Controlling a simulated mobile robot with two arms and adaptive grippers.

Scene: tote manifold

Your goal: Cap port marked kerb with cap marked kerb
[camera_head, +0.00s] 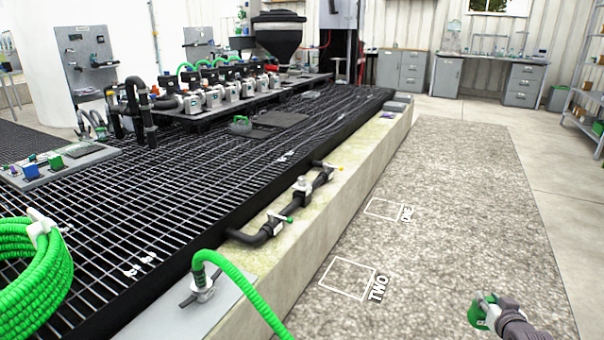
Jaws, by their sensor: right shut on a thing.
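My right gripper (496,312) is low at the right, above the gravel, shut on a small green thing (480,318). The gripper partly hides this thing, and I cannot read any mark on it. A dark pipe with valves (268,231) lies along the pale kerb (345,168), well left of my right gripper and apart from it. I cannot tell which opening is the port marked kerb; no such mark is legible. My left gripper is not in view.
A green hose (245,290) rises from a fitting at the kerb's near end. A coiled green hose (35,270) is at left. Black grating (150,215) stretches behind the kerb, with a row of pumps (215,95). The gravel strip (440,200) with boxes marked ONE and TWO is clear.

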